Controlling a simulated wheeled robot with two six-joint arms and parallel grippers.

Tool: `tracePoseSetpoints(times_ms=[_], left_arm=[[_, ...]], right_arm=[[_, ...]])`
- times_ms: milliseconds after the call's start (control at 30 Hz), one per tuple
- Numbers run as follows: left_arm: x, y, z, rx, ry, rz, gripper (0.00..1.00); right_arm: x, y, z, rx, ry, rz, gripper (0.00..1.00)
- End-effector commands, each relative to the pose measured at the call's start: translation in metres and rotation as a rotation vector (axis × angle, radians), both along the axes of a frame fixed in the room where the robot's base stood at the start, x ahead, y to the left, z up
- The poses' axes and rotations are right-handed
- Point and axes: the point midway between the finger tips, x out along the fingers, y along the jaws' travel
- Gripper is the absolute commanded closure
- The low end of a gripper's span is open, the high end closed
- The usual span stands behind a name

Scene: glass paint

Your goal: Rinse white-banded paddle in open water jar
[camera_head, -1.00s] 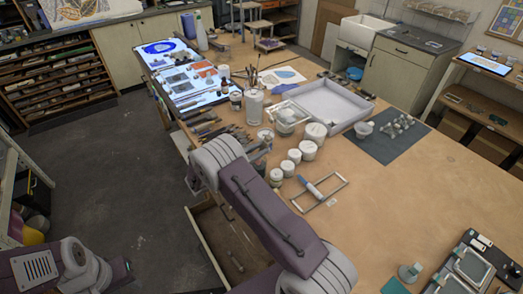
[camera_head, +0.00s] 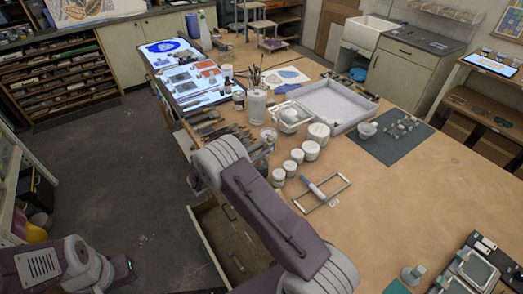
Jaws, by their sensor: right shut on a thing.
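My right gripper (camera_head: 262,151) is small in the head view, past the bend of my right arm at the table's left edge. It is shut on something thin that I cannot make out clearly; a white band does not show. An open clear jar (camera_head: 268,134) stands right at the gripper, its rim partly behind it. I cannot tell whether the held thing is inside the jar or above it. My left arm shows at the lower left, but its gripper is not visible.
Several white-lidded jars (camera_head: 297,156) stand in a row right of the gripper. A tall clear jar (camera_head: 257,104) stands behind, with a white basket (camera_head: 291,119) and a large tray (camera_head: 352,124) to the right. Paddles and tools (camera_head: 215,128) lie at the left edge.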

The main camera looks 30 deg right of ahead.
Motion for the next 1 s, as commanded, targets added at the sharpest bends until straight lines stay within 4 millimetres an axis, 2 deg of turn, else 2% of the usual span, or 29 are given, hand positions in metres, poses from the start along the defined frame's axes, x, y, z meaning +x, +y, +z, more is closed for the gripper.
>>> tracePoseSetpoints(times_ms=[167, 567, 1000], left_arm=[[0.0, 0.0, -0.001, 0.0, 0.0, 0.0, 0.64], [0.0, 0.0, -0.005, 0.0, 0.0, 0.0, 0.64], [0.0, 0.0, -0.004, 0.0, 0.0, 0.0, 0.64]], right_arm=[[-0.003, 0.004, 0.0, 0.0, 0.0, 0.001, 1.0], [0.006, -0.007, 0.0, 0.0, -0.001, 0.001, 1.0], [-0.003, 0.004, 0.0, -0.001, 0.0, 0.001, 1.0]])
